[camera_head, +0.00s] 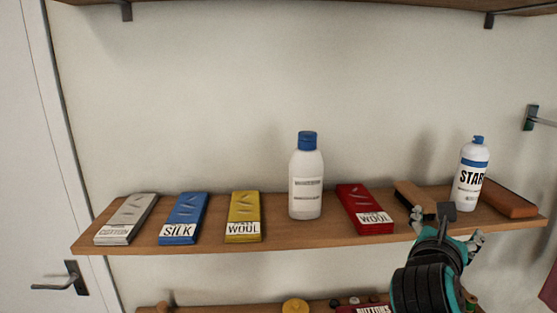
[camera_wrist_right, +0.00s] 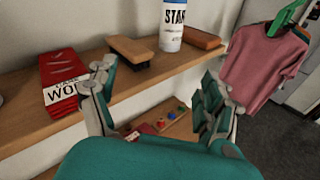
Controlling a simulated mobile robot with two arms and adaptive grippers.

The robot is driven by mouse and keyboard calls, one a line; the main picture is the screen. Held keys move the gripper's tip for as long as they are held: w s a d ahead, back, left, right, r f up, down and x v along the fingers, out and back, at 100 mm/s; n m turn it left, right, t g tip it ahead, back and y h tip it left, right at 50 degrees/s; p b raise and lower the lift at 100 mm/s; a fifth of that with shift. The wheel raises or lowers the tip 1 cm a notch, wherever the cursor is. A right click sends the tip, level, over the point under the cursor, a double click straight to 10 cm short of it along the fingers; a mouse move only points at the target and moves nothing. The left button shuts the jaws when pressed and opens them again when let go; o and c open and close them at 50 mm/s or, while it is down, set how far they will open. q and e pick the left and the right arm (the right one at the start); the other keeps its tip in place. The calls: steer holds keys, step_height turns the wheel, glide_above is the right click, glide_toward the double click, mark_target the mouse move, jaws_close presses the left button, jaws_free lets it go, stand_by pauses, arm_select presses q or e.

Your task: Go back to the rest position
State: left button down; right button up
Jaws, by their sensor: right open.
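My right gripper (camera_head: 447,226) is in front of the wooden shelf (camera_head: 275,247), near its right part. In the right wrist view its two fingers (camera_wrist_right: 157,92) are spread wide with nothing between them. Beyond the fingers, a brown brush (camera_wrist_right: 130,49) and a white starch bottle (camera_wrist_right: 172,25) with a blue cap stand on the shelf, apart from the gripper. In the head view the gripper partly covers the brush (camera_head: 408,192). My left gripper is in neither view.
The shelf also holds packets of cotton (camera_head: 127,218), silk (camera_head: 184,216), yellow wool (camera_head: 244,215) and red wool (camera_head: 362,207), and a white bottle (camera_head: 306,180). A lower shelf holds small items. A pink shirt (camera_wrist_right: 262,68) hangs at the right. A door (camera_head: 25,130) is at the left.

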steer(key=s+a+f+m+g+y, duration=0.2)
steer(key=s+f+m, duration=0.15)
steer(key=f, duration=0.55)
steer(key=s+a+f+m+g+y, duration=0.1)
steer(key=s+f+m+y, duration=0.2)
steer(key=f, duration=0.5)
steer(key=s+a+f+m+g+y, duration=0.1)
steer(key=s+a+f+m+g, duration=0.15)
steer(key=f+m, duration=0.45)
steer(key=s+a+f+m+g+y, duration=0.35)
steer(key=s+f+m, duration=0.75)
steer(key=s+f, duration=0.55)
step_height(320, 180, down, 26)
steer(key=s+g+b, duration=0.1)
steer(key=g+b, duration=0.1)
steer(key=b, duration=0.3)
arm_select(q)
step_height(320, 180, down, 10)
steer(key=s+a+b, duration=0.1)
steer(key=b, duration=0.4)
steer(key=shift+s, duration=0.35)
arm_select(e)
steer(key=s+d+f, duration=0.1)
steer(key=s+f, duration=0.7)
steer(key=f, duration=0.4)
steer(key=s+d+f+g, duration=0.1)
steer(key=s+d+f, duration=0.1)
steer(key=s+f, duration=0.7)
step_height(320, 180, down, 3)
steer(key=shift+n, duration=0.45)
